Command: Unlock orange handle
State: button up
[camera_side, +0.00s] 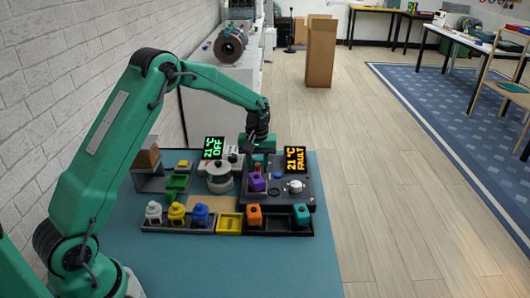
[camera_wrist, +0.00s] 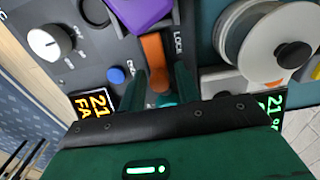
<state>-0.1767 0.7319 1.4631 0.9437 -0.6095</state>
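The orange handle (camera_wrist: 154,52) lies on a dark control panel (camera_side: 305,202), beside the word LOCK, in the wrist view. My gripper (camera_wrist: 160,82) is over it, with one teal finger on each side of the handle's near end. The fingers are apart, and I see a gap between them and the handle; contact is not clear.
A purple block (camera_side: 257,182) sits close to the handle. A white knob (camera_side: 295,186), a blue button (camera_wrist: 116,75) and an orange FAULT display (camera_side: 295,159) are on the panel. A white spool (camera_side: 220,178) and a green OFF display (camera_side: 213,148) stand left. A tray (camera_side: 180,229) holds several coloured blocks in front.

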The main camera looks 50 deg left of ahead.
jog(key=shift+r, duration=0.1)
jog(key=shift+r, duration=3.4)
jog(key=shift+s+r, duration=0.1)
jog(key=shift+s+d+r, duration=0.1)
jog(key=shift+d+r, duration=0.05)
jog(key=shift+r, duration=0.15)
jog(key=s+d+r+m+t, duration=0.1)
jog(key=s+d+r+m, duration=0.15)
jog(key=s+r, duration=0.45)
jog(key=s+d+r+m+t, duration=0.2)
jog(key=s+d+r, duration=0.1)
jog(key=s+r, duration=0.35)
jog(key=s+d+m+t, duration=0.1)
jog(key=s+d+m, duration=0.1)
jog(key=s, duration=0.6)
jog(key=s+d+f+m+t, duration=0.1)
jog(key=s+m, duration=0.1)
jog(key=s, duration=0.7)
jog(key=shift+d+t, duration=0.3)
jog(key=shift+d, duration=0.05)
